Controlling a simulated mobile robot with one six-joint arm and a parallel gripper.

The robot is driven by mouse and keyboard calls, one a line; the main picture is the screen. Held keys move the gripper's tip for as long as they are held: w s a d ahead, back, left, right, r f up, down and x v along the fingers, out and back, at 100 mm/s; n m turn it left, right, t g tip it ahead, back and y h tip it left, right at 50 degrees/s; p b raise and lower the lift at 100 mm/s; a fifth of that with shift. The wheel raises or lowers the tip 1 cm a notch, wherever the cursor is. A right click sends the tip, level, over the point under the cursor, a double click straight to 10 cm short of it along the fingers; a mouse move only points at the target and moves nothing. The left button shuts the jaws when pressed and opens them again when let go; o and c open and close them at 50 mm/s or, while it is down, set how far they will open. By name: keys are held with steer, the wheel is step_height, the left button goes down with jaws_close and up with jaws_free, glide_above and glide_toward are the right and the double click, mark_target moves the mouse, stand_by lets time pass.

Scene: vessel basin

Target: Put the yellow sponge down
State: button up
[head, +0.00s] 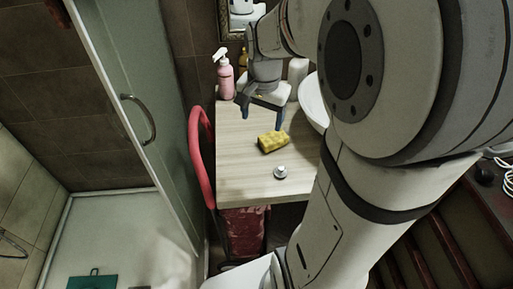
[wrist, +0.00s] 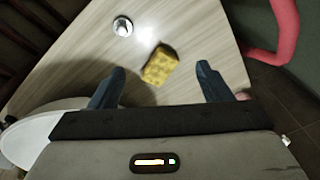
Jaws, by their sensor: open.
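The yellow sponge (head: 273,142) lies on the light wooden counter (head: 240,180), a little right of its middle in the head view. In the wrist view the sponge (wrist: 160,65) lies beyond and between my two fingertips, apart from both. My gripper (head: 262,108) is open and empty, above the counter and behind the sponge. Its two dark blue fingers are spread wide in the wrist view (wrist: 161,75).
A small metal knob-like object (head: 280,172) stands near the counter's front. A pink spray bottle (head: 225,78) stands at the back left. A white basin (head: 312,102) is at the right. A red curved rail (head: 197,150) runs beside the left edge. The counter's front left is clear.

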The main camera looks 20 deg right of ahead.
steer(key=s+a+n+t, duration=0.1)
steer(key=s+a+n, duration=0.2)
steer(key=s, duration=0.3)
steer(key=s+a+r+n, duration=0.1)
steer(key=s+a+n, duration=0.2)
steer(key=s+n, duration=0.2)
steer(key=shift+s+a+n+t, duration=0.35)
steer(key=shift+a+n+t, duration=0.05)
steer(key=shift+n, duration=0.3)
